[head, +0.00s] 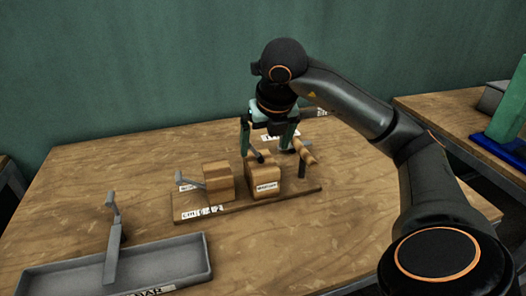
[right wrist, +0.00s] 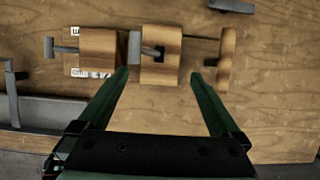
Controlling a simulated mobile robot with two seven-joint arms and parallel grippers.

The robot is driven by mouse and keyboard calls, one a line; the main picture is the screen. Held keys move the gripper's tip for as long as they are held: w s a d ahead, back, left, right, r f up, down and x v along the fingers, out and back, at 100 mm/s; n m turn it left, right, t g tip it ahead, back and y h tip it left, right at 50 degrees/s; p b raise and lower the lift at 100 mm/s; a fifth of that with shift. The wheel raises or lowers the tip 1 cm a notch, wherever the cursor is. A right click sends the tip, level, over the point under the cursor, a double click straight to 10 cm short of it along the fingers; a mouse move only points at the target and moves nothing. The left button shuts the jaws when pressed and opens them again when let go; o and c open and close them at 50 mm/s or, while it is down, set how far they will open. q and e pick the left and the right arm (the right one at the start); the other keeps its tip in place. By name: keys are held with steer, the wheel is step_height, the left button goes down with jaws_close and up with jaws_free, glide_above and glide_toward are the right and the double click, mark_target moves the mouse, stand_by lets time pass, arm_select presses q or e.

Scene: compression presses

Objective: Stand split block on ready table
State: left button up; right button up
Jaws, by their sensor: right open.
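A wooden board (head: 290,194) on the table carries a compression press. A light wooden block with a white label (head: 266,186) stands on it, with a grey bar at its top; it also shows in the right wrist view (right wrist: 160,72), with a dark opening. I cannot make out its split for sure. Another wooden block (head: 219,183) stands left of it, apart, with a grey handle on its left. My right gripper (head: 268,148) is open above the labelled block. In the right wrist view its green fingertips (right wrist: 160,76) lie either side of that block; contact is unclear. My left gripper is not in view.
A wooden crossbar on a dark post (head: 304,152) stands close at the board's right end. A grey tray (head: 50,284) with a grey lever (head: 113,240) lies at the front left. A second table (head: 430,108) stands at the right. The front middle table is clear.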

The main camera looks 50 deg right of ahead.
steer(key=p+v, duration=0.1)
steer(key=v, duration=0.3)
steer(key=shift+r, duration=0.15)
stand_by(0.4)
